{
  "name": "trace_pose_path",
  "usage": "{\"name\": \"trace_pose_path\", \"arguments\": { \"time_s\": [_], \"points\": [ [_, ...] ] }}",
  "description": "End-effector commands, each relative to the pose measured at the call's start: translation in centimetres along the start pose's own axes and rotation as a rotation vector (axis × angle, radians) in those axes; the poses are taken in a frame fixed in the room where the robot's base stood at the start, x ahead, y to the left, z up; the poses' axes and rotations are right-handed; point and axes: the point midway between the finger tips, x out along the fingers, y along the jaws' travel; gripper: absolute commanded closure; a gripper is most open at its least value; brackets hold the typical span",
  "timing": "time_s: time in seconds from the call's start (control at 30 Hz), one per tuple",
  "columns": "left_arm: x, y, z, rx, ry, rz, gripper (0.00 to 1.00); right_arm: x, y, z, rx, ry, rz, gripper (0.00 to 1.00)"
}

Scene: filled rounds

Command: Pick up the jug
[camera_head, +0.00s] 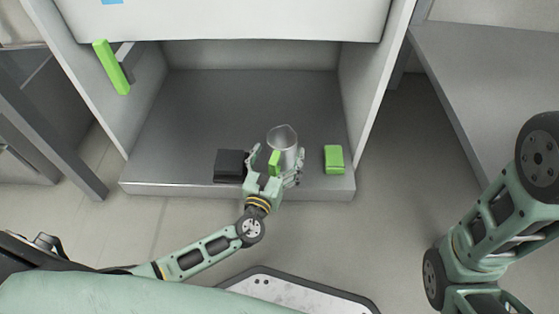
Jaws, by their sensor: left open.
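The jug (283,137) is a clear, greyish vessel standing on the grey cabinet floor near its front edge. My left gripper (275,163) is at the near side of the jug, its fingers spread and open. One finger is at the jug's lower right and the other is off to its left. I cannot tell whether either finger touches the jug. The gripper hides the jug's lower part. My right gripper is out of view; only part of my right arm shows at the right edge.
A black box (229,164) sits just left of my left gripper. A green block (333,158) stands to the right of the jug. A small green piece (274,158) shows between the fingers. The cabinet floor (215,105) behind is clear; side walls bound it.

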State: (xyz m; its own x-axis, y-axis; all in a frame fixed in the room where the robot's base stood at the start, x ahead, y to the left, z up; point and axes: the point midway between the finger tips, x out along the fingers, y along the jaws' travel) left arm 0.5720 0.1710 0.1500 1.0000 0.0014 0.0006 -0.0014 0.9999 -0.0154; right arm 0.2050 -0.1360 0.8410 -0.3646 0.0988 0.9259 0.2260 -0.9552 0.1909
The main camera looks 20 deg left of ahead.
Motion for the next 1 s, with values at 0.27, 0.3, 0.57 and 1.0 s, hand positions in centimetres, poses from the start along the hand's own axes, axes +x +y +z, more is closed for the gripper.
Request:
{"name": "trace_pose_path", "arguments": {
  "time_s": [0.27, 0.3, 0.57, 1.0],
  "points": [
    [2.9, 0.1, 0.0, -0.002, -0.001, 0.0, 0.12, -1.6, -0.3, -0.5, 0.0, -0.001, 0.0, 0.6],
    [2.9, 0.0, 0.0, -0.002, -0.001, 0.0, 0.12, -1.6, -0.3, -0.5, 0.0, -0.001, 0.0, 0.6],
    [2.8, 0.1, 0.1, -0.002, 0.0, 0.0, 0.2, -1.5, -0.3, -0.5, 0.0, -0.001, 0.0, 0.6],
    [2.8, 0.1, 0.0, -0.002, 0.0, 0.0, 0.59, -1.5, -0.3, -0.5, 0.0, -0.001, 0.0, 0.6]
  ]
}}
